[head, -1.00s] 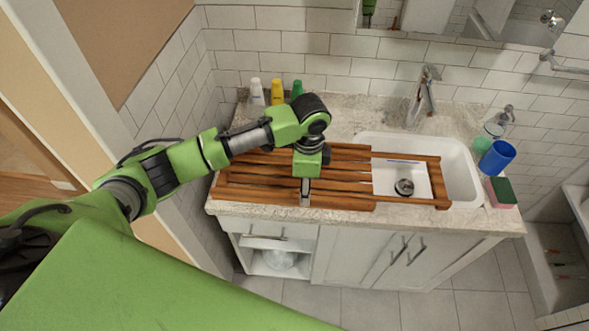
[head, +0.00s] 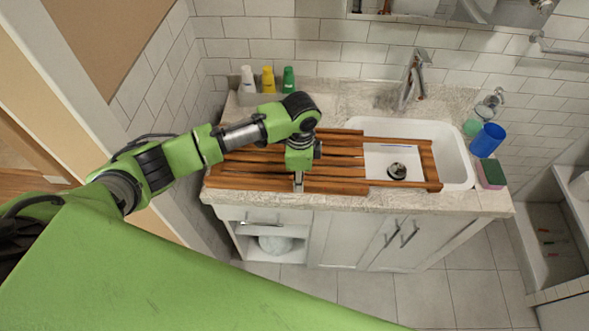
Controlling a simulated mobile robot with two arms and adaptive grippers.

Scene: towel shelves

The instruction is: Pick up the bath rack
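The bath rack (head: 340,169) is a brown wooden slatted frame in the head view. It lies on the counter, and its right end reaches over the white sink. My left gripper (head: 298,183) points down at the front slats near the middle of the rack. Its fingers are seen edge-on, so I cannot tell whether they are open or closed on a slat. My arm hides part of the rack's left half. My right gripper is not in view.
The sink (head: 458,165) has a faucet (head: 412,80) behind it. A blue cup (head: 487,140), a sponge (head: 491,174) and a soap dispenser (head: 491,103) stand to its right. White, yellow (head: 268,80) and green bottles stand behind my arm. The floor (head: 400,295) in front is clear.

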